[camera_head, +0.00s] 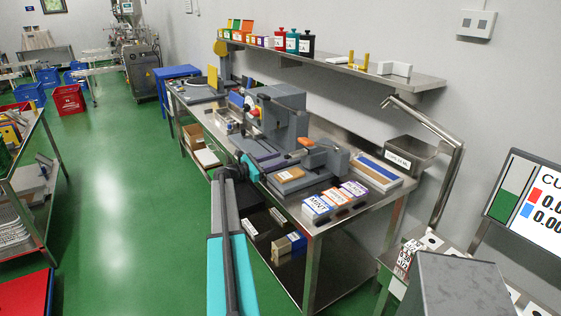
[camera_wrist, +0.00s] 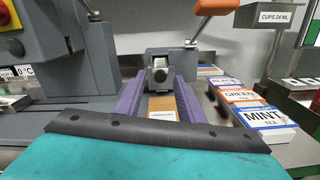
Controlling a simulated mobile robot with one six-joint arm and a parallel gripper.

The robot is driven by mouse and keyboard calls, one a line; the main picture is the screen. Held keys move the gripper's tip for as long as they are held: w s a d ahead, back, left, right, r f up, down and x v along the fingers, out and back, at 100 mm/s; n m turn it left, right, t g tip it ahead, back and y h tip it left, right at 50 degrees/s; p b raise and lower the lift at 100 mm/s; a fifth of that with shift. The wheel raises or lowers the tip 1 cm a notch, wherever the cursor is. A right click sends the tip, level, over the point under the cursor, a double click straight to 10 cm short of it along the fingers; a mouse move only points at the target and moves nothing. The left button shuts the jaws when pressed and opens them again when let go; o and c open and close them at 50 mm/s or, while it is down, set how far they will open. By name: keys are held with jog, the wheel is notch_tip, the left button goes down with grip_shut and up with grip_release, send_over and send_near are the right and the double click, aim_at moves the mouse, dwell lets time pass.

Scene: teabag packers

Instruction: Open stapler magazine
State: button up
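The stapler (camera_head: 322,158) is a grey machine on the steel bench, with an orange-tipped lever (camera_head: 306,142). The orange lever end (camera_wrist: 192,7) shows at the top. I cannot tell whether the magazine is open. My gripper (camera_head: 262,172) is at the bench's near edge, left of the stapler and apart from it.
MINT, GREEN and BLACK tea boxes (camera_head: 337,198) stand at the bench's right front. A large grey machine (camera_head: 280,115) stands left of the stapler. A wall shelf (camera_head: 345,68) hangs above, and a CUPS bin (camera_head: 412,153) is at right. Green floor is open left.

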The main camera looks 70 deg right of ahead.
jog(key=b+v, duration=0.3)
jog(key=v, duration=0.8)
jog(key=shift+w+a, duration=0.2)
